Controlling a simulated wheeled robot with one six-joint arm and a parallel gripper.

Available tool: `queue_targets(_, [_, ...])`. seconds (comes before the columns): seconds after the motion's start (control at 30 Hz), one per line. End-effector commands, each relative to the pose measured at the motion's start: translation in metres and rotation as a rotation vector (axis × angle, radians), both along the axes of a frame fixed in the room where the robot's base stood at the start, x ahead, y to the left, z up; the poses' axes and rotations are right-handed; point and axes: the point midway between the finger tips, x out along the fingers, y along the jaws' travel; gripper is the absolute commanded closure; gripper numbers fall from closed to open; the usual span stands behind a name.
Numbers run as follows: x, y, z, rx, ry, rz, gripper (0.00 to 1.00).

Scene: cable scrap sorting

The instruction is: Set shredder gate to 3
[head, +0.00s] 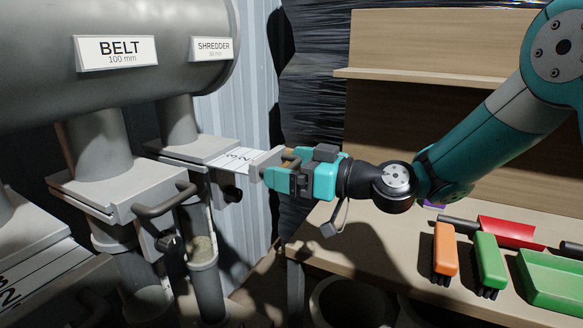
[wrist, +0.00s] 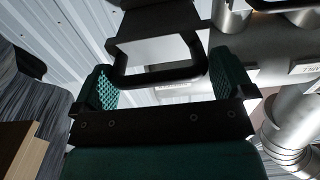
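The shredder gate (head: 192,150) sits on the pipe under the SHREDDER label (head: 212,48). Its pale slide plate (head: 232,160) sticks out to the right, with printed lines and digits that look like 2 and 3. The exact setting is hard to read. My gripper (head: 272,171) is at the end of this plate, around the gate's handle (head: 291,159). In the wrist view the dark U-shaped handle (wrist: 160,79) fills the space between my two teal finger pads, which lie against its two sides. The contact faces are partly hidden.
The belt gate (head: 110,190), with its own handle (head: 165,201), is close at the left. A bench (head: 350,245) at the right holds an orange brush (head: 446,250), a green brush (head: 489,262), a red dustpan (head: 508,231) and a green tray (head: 555,280).

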Motion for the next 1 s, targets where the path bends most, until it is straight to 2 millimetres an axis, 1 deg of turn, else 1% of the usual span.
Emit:
queue_targets(0.33, [0.001,-0.001,-0.002,-0.002,-0.002,-0.003,0.0])
queue_targets(0.47, [-0.003,-0.012,-0.004,-0.002,-0.004,-0.006,0.0])
queue_targets(0.57, [-0.011,-0.027,-0.008,-0.002,-0.004,-0.007,0.0])
queue_targets(0.67, [-0.021,-0.048,-0.009,-0.002,-0.007,-0.009,0.0])
queue_targets(1.0, [-0.061,-0.129,-0.008,-0.003,-0.005,-0.009,0.0])
